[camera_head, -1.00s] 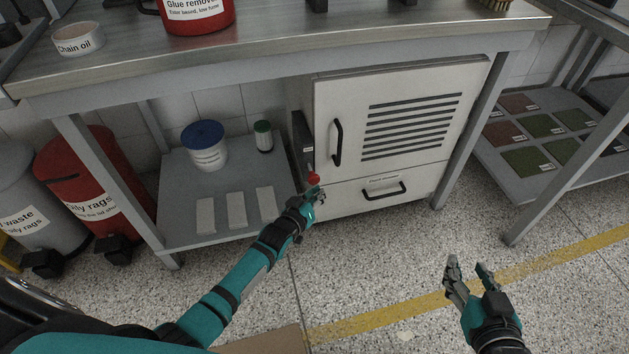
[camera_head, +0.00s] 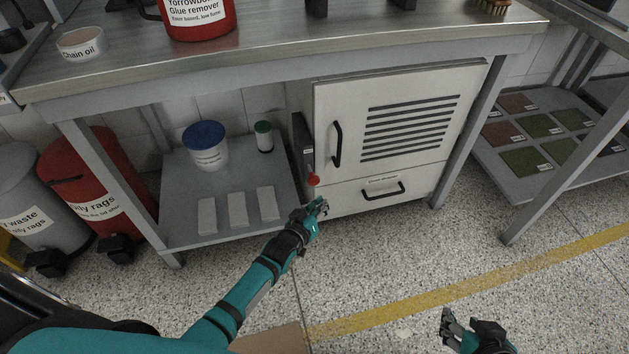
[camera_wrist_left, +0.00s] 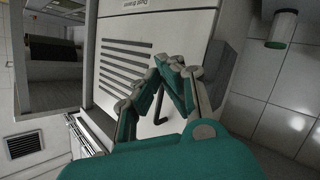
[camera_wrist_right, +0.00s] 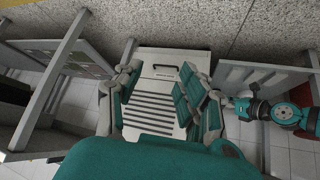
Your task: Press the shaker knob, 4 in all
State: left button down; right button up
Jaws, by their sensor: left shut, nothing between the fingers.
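The shaker knob (camera_head: 313,181) is a red round knob low on a dark narrow box (camera_head: 304,142) at the left side of the white cabinet (camera_head: 340,95). My left gripper (camera_head: 319,206) is just below the knob in the head view, with a small gap in the picture between them. Its fingers are shut and empty; they also show closed together in the left wrist view (camera_wrist_left: 172,68), where I cannot make out the knob. My right gripper (camera_head: 462,322) is at the lower right, far from the knob. Its fingers stand apart and empty in the right wrist view (camera_wrist_right: 160,80).
The bench top (camera_head: 290,40) overhangs the cabinet. Left of it, a low shelf (camera_head: 180,225) holds a blue-lidded tub (camera_head: 207,148), a green-capped bottle (camera_head: 264,137) and pale bars. Red (camera_head: 95,175) and grey (camera_head: 30,200) bins stand further left.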

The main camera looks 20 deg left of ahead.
pick_arm(q)
jog(key=shift+s+d+p, duration=0.35)
jog(key=shift+s+d, duration=0.1)
jog(key=shift+s, duration=0.25)
pick_arm(e)
jog(key=s, duration=0.1)
jog(key=s+d+f+g, duration=0.1)
jog(key=s+g, duration=0.1)
jog(key=s, duration=0.1)
jog(key=shift+d+f+h, duration=0.15)
jog(key=shift+f+h, duration=0.15)
dwell(1.0)
